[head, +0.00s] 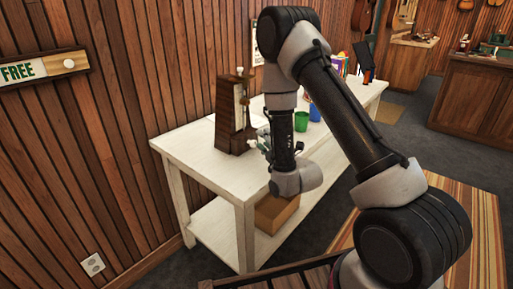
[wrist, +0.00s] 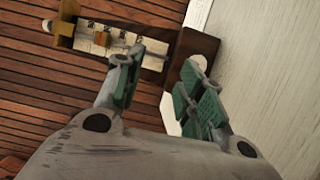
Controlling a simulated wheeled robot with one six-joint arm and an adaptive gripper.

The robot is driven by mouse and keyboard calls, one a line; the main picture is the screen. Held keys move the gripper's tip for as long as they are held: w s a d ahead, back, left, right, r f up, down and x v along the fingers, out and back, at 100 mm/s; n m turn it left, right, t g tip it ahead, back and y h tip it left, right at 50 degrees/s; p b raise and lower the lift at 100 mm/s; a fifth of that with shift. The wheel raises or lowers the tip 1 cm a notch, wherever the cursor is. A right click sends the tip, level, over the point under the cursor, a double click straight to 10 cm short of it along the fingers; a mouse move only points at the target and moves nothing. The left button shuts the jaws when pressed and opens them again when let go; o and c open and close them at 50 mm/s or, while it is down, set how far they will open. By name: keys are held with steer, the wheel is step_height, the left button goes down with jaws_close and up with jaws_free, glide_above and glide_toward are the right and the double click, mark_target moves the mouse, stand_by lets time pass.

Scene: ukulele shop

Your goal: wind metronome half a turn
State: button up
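The metronome (head: 231,118) is a dark brown, tapered wooden case standing upright on the white table (head: 197,153), near its left end. In the wrist view the metronome (wrist: 152,56) lies sideways across the top, with a pale scale plate and a brass-coloured weight on its rod. My gripper (head: 262,141) is beside the metronome's right side in the head view. In the wrist view my gripper (wrist: 160,72) has its green-padded fingers spread apart, with nothing held between them. The fingertips overlap the case in the picture; I cannot tell whether they touch it. I cannot make out a winding key.
A green cup (head: 301,121) and a blue cup (head: 315,112) stand farther along the table, behind my arm. A cardboard box (head: 275,212) sits on the lower shelf. The plank wall (head: 130,90) runs close behind the table. The table's near left corner is bare.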

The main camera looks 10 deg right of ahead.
glide_toward(254, 144)
steer(key=shift+w, duration=0.65)
steer(key=x, duration=0.7)
steer(key=shift+w+f, duration=0.15)
steer(key=shift+w, duration=0.1)
steer(key=shift+c, duration=0.3)
steer(key=c, duration=0.7)
